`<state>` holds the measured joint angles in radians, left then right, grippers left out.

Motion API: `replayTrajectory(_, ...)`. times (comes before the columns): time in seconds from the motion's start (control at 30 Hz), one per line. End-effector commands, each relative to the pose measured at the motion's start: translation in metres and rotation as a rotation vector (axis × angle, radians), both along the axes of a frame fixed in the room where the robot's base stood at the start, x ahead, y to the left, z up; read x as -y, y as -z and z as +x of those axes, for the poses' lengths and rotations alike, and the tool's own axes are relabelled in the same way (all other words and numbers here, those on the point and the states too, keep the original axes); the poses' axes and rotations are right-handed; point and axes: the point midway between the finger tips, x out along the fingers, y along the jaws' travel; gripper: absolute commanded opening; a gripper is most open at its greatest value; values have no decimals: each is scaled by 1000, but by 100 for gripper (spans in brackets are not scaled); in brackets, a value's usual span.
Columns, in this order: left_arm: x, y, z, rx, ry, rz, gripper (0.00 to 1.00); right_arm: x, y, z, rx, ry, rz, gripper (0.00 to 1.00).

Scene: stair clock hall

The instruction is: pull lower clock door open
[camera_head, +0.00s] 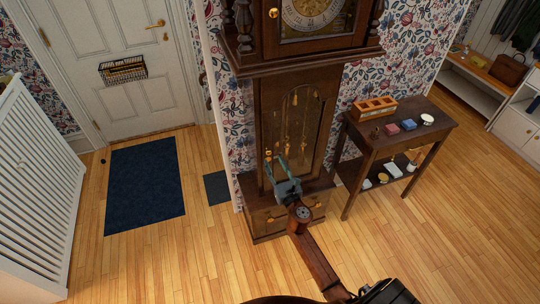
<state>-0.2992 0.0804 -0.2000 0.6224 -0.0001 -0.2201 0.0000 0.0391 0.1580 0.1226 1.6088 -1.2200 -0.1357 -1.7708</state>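The tall dark wood clock (244,110) stands against the papered wall. Its lower door (318,122) has an arched glass pane, with brass weights and chains behind it. This door looks shut in its frame. A small brass knob (268,155) shows at the door's left edge. My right gripper (274,159) is in front of the door's lower left part, with two teal fingers apart and pointing at it. The knob is close to the fingertips; I cannot tell if they touch it. My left gripper is out of view.
A dark side table (440,113) with small boxes and a wooden tray stands right of the clock. The clock's base (258,228) juts out below the door. A blue mat (145,185) and white slatted gate (38,190) are at left. Bare floor (200,255) lies in front.

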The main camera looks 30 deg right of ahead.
Motion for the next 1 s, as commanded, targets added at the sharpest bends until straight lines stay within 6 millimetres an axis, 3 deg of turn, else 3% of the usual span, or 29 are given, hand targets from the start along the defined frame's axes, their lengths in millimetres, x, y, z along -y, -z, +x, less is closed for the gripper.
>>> replayTrajectory(0.2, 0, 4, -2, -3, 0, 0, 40, 8, 1, 36, 1, -1, 4, 36)
replayTrajectory(0.4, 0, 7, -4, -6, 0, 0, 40, 12, 2, 55, 0, -1, 7, 36)
replayTrajectory(0.73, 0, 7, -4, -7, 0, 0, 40, 14, 1, 59, -1, -1, 8, 36)
replayTrajectory(1.0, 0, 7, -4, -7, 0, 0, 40, 14, 1, 58, -1, -1, 8, 18)
